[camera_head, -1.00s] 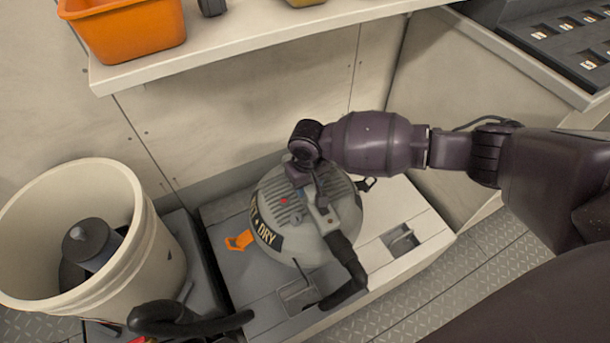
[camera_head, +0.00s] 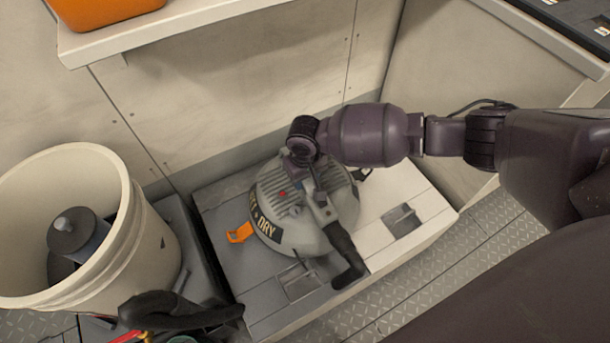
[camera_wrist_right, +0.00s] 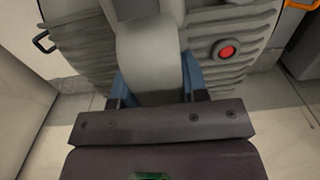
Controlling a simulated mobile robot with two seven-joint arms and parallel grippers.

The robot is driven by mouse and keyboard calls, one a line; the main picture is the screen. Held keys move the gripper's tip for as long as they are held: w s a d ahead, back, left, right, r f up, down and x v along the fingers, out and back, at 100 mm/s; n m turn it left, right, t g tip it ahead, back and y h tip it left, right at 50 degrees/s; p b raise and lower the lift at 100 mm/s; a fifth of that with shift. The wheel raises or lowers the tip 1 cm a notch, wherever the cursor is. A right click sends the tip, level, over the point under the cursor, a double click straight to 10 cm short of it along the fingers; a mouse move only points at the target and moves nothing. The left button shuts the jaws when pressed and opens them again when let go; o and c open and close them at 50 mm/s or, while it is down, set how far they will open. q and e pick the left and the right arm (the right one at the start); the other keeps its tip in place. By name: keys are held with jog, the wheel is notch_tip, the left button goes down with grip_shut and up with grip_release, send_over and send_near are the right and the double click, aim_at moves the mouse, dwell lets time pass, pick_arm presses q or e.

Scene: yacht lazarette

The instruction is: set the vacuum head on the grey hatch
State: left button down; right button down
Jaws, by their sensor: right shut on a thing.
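The vacuum head (camera_head: 275,207) is a grey ribbed dome with a red button, a dark "DRY" band, an orange latch and a black hose stub. In the head view it is at or just above the grey hatch (camera_head: 225,262); I cannot tell whether it touches. My right gripper (camera_head: 308,180) reaches it from above and is shut on its top handle. In the right wrist view, the blue fingers (camera_wrist_right: 160,85) are on either side of the grey handle (camera_wrist_right: 150,50), with the red button to the right. My left gripper is not in view.
A cream bucket (camera_head: 140,235) with a dark cylindrical filter (camera_head: 78,235) inside stands at the left. A black hose (camera_head: 165,312) lies in front of it. A white shelf (camera_head: 200,28) with an orange bin (camera_head: 105,10) hangs above.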

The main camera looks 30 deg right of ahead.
jog(key=shift+w, duration=0.1)
jog(key=c, duration=0.6)
grip_release()
jog(key=shift+f, duration=0.1)
jog(key=shift+c, duration=0.2)
notch_tip(320, 180, up, 11)
jog(key=p, duration=0.4)
jog(key=shift+r+p, duration=0.35)
jog(key=shift+r, duration=0.3)
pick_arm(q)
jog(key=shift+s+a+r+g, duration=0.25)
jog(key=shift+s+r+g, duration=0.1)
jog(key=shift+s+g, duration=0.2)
pick_arm(e)
jog(key=shift+f, duration=0.1)
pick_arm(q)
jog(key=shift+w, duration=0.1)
pick_arm(e)
jog(key=shift+s, duration=0.2)
